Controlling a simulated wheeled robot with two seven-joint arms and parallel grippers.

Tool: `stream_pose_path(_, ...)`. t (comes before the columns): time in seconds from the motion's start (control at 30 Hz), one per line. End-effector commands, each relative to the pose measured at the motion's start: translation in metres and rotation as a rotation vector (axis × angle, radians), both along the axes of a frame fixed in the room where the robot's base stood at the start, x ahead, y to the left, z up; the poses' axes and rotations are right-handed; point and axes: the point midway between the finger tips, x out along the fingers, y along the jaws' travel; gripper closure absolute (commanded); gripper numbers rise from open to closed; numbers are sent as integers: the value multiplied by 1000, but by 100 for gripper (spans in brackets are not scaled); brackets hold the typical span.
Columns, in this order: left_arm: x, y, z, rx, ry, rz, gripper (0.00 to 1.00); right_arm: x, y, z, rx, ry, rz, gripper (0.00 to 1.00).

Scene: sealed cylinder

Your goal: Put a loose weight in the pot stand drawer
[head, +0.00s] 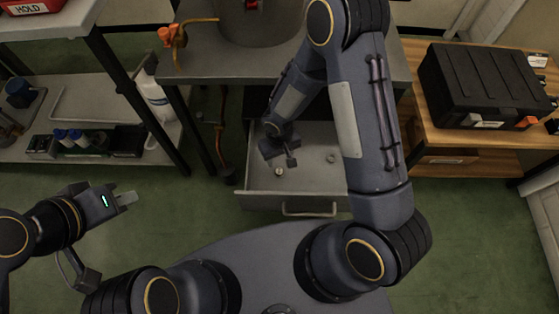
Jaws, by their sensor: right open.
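The pot stand (200,70) is a grey metal table with a large pot (258,25) on top. Its drawer (300,193) is pulled out and open beneath it. A small round metal piece, seemingly a weight (279,171), lies in the drawer near its front left. Another small round piece (331,158) lies further right in the drawer. My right gripper (281,158) is open above the left part of the drawer, just behind the nearer piece, with nothing visible between its fingers. My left gripper (126,198) is over the floor left of the drawer; its finger gap is not clear.
A shelf (90,90) with bottles and a rack stands at the left. A wooden bench (450,130) with a black case (485,85) stands at the right. My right arm hides part of the drawer's right side. Green floor is clear left of the drawer.

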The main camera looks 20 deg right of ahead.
Motion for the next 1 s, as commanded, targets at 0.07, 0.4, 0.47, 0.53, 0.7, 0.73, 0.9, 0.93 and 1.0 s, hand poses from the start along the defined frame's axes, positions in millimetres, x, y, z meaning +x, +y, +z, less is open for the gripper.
stream_pose_path(0.07,0,0,8,0,0,0,100,0,0,17,1,-3,-1,50)
stream_pose_path(0.4,0,0,12,0,0,0,100,0,0,35,1,0,0,50)
stream_pose_path(0.47,0,0,12,0,0,0,100,1,-2,40,5,-5,-9,50)
stream_pose_path(0.53,0,0,12,0,0,0,100,4,-7,55,18,-20,-29,50)
stream_pose_path(0.7,0,0,12,0,0,0,100,3,-37,127,80,-81,-127,50)
stream_pose_path(0.73,0,0,12,0,0,0,100,0,-43,141,94,-94,-145,50)
stream_pose_path(0.9,0,0,11,0,0,0,100,-31,-74,213,182,-168,-232,50)
stream_pose_path(0.93,0,0,11,0,0,0,100,-39,-78,224,199,-182,-244,50)
stream_pose_path(1.0,0,0,11,0,0,0,100,-57,-87,247,237,-218,-270,50)
